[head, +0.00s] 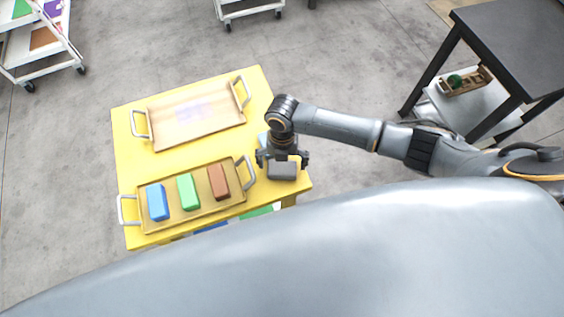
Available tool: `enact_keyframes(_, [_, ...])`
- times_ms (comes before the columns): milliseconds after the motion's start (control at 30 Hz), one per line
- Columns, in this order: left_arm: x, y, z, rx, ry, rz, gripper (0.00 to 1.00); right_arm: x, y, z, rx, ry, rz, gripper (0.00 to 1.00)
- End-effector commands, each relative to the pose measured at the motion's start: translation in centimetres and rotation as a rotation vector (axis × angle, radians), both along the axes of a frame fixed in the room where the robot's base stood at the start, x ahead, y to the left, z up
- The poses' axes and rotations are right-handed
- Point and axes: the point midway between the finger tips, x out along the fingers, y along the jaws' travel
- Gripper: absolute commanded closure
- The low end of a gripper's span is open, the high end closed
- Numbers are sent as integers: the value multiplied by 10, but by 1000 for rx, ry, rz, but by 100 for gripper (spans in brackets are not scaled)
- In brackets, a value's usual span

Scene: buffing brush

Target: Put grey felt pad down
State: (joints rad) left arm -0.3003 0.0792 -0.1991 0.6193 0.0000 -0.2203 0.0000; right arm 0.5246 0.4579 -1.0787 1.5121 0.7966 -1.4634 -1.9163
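The grey felt pad (283,171) is a small dark grey block at the right end of the yellow table (258,205), beside the tray of coloured blocks. My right gripper (282,162) points down directly over it. Its two fingers are spread wide, one on each side of the pad, with gaps showing between fingers and pad. The pad looks to rest on the yellow top, though its underside is hidden. My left gripper is not in view.
A tray (205,206) holds a blue block (157,202), a green block (188,192) and a brown block (218,182). An empty wooden tray (215,125) lies behind it. A pale teal thing (262,140) is partly hidden behind my gripper. A dark table (515,45) stands right.

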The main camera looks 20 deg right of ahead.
Motion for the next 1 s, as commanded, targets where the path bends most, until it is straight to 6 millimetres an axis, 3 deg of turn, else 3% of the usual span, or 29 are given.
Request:
enact_keyframes(367, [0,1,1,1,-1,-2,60,2,0,12,1,-3,0,0])
enact_keyframes(800, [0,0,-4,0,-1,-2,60,12,-4,99,1,-4,0,0])
enact_keyframes(1000, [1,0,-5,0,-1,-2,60,14,-5,119,1,0,0,0])
